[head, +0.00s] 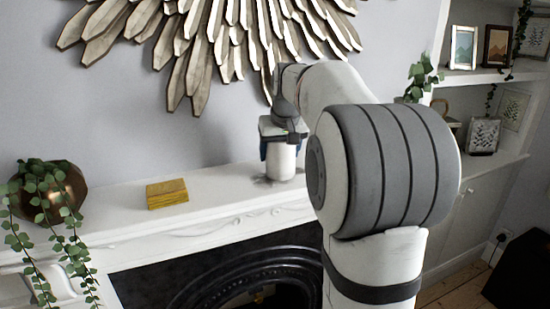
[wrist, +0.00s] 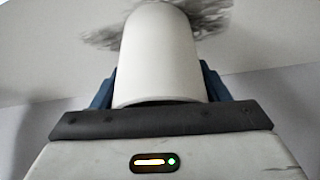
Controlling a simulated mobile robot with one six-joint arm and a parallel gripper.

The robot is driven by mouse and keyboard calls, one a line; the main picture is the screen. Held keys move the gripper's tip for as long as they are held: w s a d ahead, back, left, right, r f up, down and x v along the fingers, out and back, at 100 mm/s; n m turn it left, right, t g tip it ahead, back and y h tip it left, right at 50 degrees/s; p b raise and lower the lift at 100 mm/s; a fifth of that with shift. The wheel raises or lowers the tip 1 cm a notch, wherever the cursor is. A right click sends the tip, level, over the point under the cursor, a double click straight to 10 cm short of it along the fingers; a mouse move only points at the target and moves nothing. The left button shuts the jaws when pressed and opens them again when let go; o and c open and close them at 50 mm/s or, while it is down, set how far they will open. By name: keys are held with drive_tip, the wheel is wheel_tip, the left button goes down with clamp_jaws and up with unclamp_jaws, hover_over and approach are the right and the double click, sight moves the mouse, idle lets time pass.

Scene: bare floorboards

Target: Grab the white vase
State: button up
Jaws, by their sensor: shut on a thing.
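The white vase (head: 281,161) is a plain pale cylinder at the mantelpiece, right of the middle of the shelf in the head view. My gripper (head: 278,150) is over it from above, its blue fingers on either side of the vase. In the wrist view the vase (wrist: 157,55) fills the middle, between the two blue fingers of my gripper (wrist: 158,88). The gripper is shut on the vase. The vase's top is hidden by the gripper. I cannot tell whether its base touches the shelf.
The white mantelpiece (head: 222,196) carries a yellow block (head: 167,194) and a bronze pot (head: 68,186) with a trailing plant on the left. A metallic leaf-shaped wall decoration (head: 205,40) hangs behind. Shelves with frames (head: 497,46) stand at the right. The shelf between block and vase is clear.

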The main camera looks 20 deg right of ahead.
drive_tip(key=c, duration=0.4)
drive_tip(key=shift+r, duration=0.15)
